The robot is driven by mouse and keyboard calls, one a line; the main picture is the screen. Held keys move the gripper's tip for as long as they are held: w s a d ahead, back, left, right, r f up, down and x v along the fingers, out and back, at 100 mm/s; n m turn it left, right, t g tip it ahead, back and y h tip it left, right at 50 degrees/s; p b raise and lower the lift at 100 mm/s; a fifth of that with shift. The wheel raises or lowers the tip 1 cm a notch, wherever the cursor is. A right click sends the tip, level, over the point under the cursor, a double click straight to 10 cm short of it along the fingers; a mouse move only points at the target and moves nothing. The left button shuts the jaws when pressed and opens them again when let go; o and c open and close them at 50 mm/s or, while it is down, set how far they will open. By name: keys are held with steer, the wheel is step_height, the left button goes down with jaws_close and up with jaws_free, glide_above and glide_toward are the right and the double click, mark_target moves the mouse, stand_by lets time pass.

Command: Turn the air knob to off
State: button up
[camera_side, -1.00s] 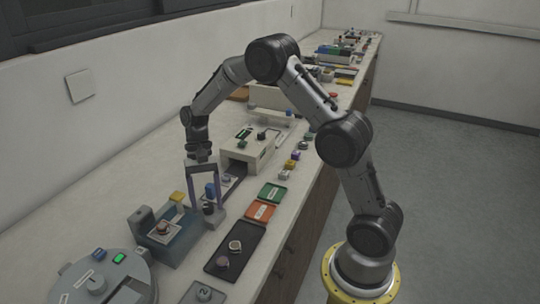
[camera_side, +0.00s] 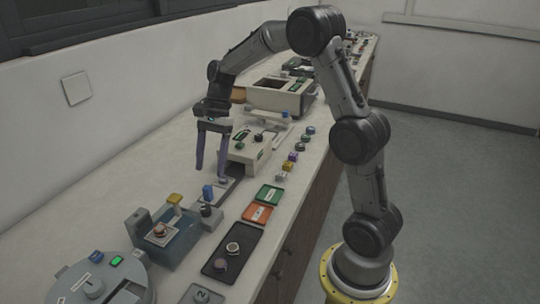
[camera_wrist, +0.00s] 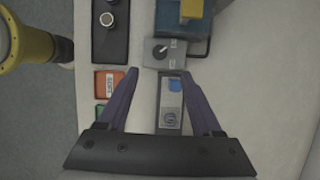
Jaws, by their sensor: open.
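The air knob is likely the dark round knob (camera_wrist: 160,52) with a white pointer line, on a grey block with small labels too blurred to read. Its pointer slants toward the upper right in the wrist view. In the side view the black knob (camera_side: 206,211) sits on its block beside the mounting press (camera_side: 165,238). My gripper (camera_side: 211,178) is open and empty, raised above the bench behind the knob, apart from it. In the wrist view the two purple fingers of my gripper (camera_wrist: 158,74) spread wide, with the knob beyond their tips.
A blue upright part (camera_side: 208,192) stands close behind the knob; a yellow-topped part (camera_side: 175,198) is to its left. Green (camera_side: 269,194) and orange (camera_side: 257,213) trays and a black tray (camera_side: 234,250) line the front. A cream machine (camera_side: 253,147) stands behind.

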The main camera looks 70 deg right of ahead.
steer(key=s+a+r+n+t+h, duration=0.1)
steer(key=s+a+r, duration=0.2)
steer(key=r, duration=0.3)
steer(key=s+a+r+n+t, duration=0.1)
steer(key=s+a+r+n, duration=0.15)
steer(key=r, duration=0.25)
steer(key=s+a+r+n+t+h, duration=0.1)
steer(key=s+n, duration=0.6)
steer(key=s, duration=0.7)
steer(key=shift+s+a+t+h, duration=0.25)
steer(key=shift+a+t+h, duration=0.5)
steer(key=shift+a, duration=0.35)
steer(key=shift+r+n, duration=0.1)
steer(key=shift+n, duration=0.15)
steer(key=s+d+f+n+t+h, duration=0.1)
steer(key=s+f+n, duration=0.3)
steer(key=n, duration=0.3)
steer(key=shift+d+f, duration=0.4)
